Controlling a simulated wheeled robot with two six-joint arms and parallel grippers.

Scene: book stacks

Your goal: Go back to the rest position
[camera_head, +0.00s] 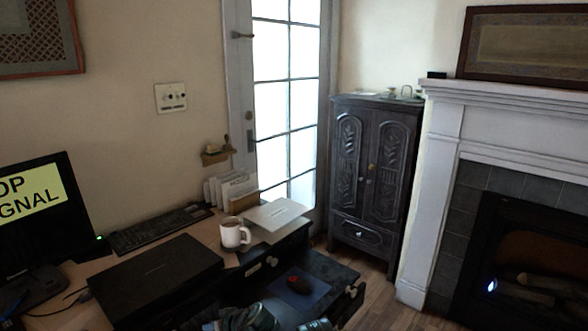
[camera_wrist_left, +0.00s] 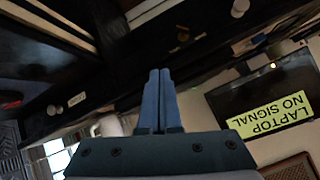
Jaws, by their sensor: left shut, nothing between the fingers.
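My left gripper (camera_wrist_left: 159,75) shows in the left wrist view with its two blue-grey fingers pressed together and nothing between them. In the head view, part of my left arm and gripper shows at the bottom edge, low in front of the desk and the open drawer (camera_head: 335,272). The picture edge cuts it off there. My right gripper is in neither view.
The desk holds a black laptop (camera_head: 155,277), a white mug (camera_head: 233,234), a keyboard (camera_head: 160,229) and a monitor (camera_head: 32,205). A dark cabinet (camera_head: 372,180) and fireplace stand beyond. Some floor (camera_head: 385,311) is clear.

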